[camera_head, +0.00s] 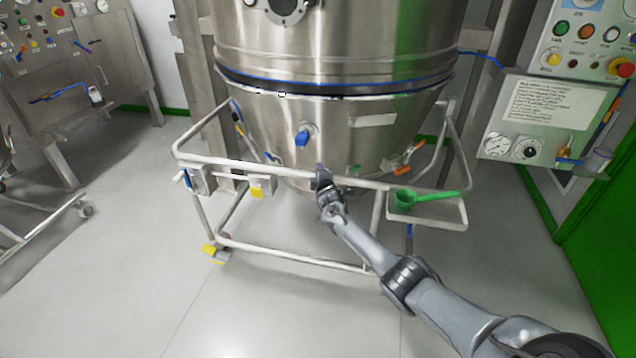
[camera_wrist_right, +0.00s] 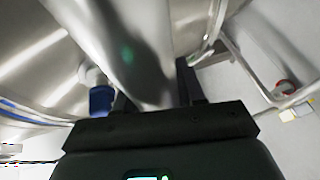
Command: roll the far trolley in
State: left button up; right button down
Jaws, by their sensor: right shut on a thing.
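The trolley (camera_head: 290,258) is a pale tubular frame carrying a conical steel bowl (camera_head: 350,125). It stands below the steel vessel (camera_head: 350,30), with a blue line (camera_head: 335,92) between bowl and vessel. My right gripper (camera_head: 323,178) is shut on the trolley's front top rail, near its middle. In the right wrist view my right gripper (camera_wrist_right: 155,92) has the pale rail (camera_wrist_right: 130,45) between its dark fingers. A yellow pedal (camera_head: 212,253) shows at the trolley's lower left; the other feet are mostly hidden. My left gripper is out of view.
A tray (camera_head: 440,217) with a green scoop (camera_head: 430,197) hangs at the trolley's right front. A gauge panel (camera_head: 540,115) and green door (camera_head: 605,240) stand right. Part of another wheeled frame (camera_head: 45,240) shows left. The floor (camera_head: 120,290) in front is clear.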

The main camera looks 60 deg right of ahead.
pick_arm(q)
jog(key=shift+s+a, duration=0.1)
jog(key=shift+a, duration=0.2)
pick_arm(e)
jog(key=shift+d+r, duration=0.1)
jog(key=shift+r, duration=0.3)
jog(key=c, duration=0.9)
grip_release()
jog(key=shift+o, duration=0.6)
jog(key=shift+f, duration=0.2)
pick_arm(q)
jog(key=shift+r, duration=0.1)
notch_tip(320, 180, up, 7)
jog(key=p, duration=0.7)
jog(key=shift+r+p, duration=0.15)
jog(key=shift+p, duration=0.15)
pick_arm(e)
jog(key=v, duration=1.1)
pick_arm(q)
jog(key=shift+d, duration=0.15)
